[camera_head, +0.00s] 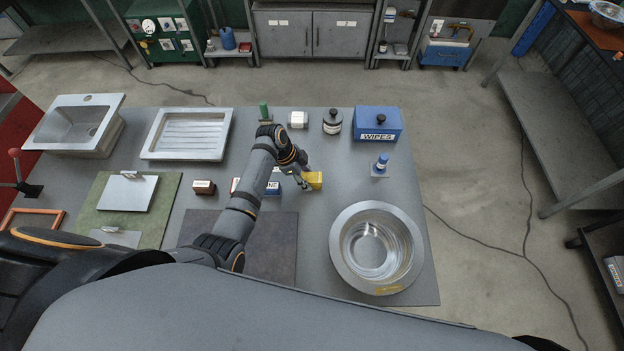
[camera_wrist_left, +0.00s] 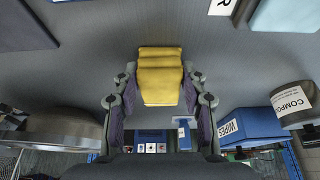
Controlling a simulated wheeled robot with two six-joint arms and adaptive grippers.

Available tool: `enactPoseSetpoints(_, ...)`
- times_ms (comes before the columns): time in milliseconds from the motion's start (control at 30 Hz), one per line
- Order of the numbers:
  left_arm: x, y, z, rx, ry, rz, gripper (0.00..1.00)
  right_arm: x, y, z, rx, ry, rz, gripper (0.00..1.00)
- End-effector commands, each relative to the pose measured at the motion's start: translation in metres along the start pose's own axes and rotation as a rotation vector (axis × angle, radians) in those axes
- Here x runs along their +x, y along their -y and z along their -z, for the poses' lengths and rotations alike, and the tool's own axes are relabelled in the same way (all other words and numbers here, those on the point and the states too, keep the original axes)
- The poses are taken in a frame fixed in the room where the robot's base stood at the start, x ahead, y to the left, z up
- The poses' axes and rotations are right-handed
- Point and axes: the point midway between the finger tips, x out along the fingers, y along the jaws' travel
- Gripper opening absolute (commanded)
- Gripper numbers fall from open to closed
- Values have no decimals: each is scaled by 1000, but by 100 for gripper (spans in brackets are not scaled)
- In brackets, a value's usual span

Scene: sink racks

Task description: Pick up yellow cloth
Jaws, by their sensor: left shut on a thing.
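The yellow cloth (camera_head: 314,180) is a small folded bundle near the middle of the grey table. My left gripper (camera_head: 303,182) reaches it from the left side, and its fingers are shut on it. In the left wrist view the folded cloth (camera_wrist_left: 160,70) sits between the two fingers (camera_wrist_left: 160,88), with its folds showing at the top. I cannot tell whether the cloth touches the table or is just above it. My right gripper is not in view.
A round metal basin (camera_head: 346,262) stands to the front right. Small labelled blocks (camera_head: 204,188) lie left of the gripper. A ribbed drainboard (camera_head: 188,134) and a sink (camera_head: 77,123) sit at the back left.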

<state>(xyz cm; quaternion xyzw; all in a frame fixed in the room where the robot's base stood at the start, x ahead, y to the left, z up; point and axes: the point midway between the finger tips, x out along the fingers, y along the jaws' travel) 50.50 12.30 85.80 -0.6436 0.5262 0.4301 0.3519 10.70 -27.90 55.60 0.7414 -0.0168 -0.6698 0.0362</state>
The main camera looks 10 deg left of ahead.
Motion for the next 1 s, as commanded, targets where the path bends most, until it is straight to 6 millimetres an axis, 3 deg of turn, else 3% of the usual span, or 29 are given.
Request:
enactPoseSetpoints(100,0,0,0,0,0,0,16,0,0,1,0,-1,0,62)
enactPoseSetpoints(367,-3,0,1,0,0,0,16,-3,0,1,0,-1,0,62)
enactPoseSetpoints(467,-10,0,4,0,0,0,16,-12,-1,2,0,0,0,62)
enactPoseSetpoints(633,-39,0,16,0,-1,0,16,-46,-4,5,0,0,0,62)
enactPoseSetpoints(867,-82,-38,34,-2,-2,-2,16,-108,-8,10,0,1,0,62)
enactPoseSetpoints(900,-76,-44,32,1,-3,2,16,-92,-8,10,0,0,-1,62)
enactPoseSetpoints(1000,-88,-67,37,-2,-3,-2,16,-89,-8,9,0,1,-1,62)
